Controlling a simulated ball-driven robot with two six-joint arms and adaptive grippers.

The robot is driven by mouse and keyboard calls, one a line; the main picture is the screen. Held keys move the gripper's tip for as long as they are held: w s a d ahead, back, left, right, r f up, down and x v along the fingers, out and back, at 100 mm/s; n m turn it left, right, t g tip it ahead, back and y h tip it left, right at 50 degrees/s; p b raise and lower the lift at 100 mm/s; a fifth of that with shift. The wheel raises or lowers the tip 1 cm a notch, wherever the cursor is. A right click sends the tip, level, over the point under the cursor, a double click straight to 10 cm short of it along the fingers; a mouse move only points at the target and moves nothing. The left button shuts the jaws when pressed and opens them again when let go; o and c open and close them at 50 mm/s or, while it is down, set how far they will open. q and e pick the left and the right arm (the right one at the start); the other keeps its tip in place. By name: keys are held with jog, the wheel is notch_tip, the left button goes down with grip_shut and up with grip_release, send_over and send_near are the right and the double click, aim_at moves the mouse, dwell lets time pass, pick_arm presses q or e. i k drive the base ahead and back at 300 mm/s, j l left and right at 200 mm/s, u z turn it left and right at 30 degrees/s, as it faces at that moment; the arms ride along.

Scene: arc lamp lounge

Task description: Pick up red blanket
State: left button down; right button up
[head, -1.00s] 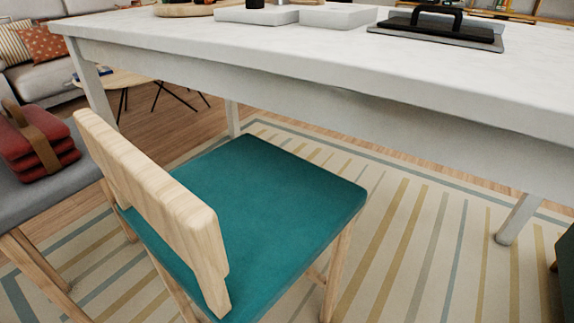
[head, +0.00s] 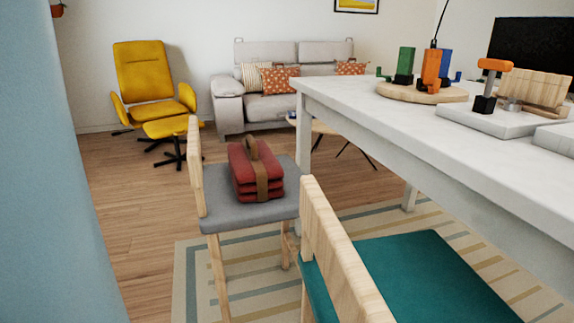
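The red blanket (head: 240,171) is folded into a thick stack with a brown strap (head: 262,180) around it that forms a loop on top. It rests on the grey seat (head: 222,213) of a wooden chair, left of the table. Neither of my grippers is in the head view.
A teal-seated chair (head: 420,275) stands in front, beside the long white table (head: 400,135) on the right. A blue wall (head: 45,190) fills the left edge. Bare wooden floor (head: 150,235) lies left of the grey chair. A yellow armchair (head: 147,75) and a sofa (head: 285,105) stand behind.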

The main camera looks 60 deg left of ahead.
aim_at(257, 175)
jog(key=u, duration=2.1)
jog(key=j, duration=0.4)
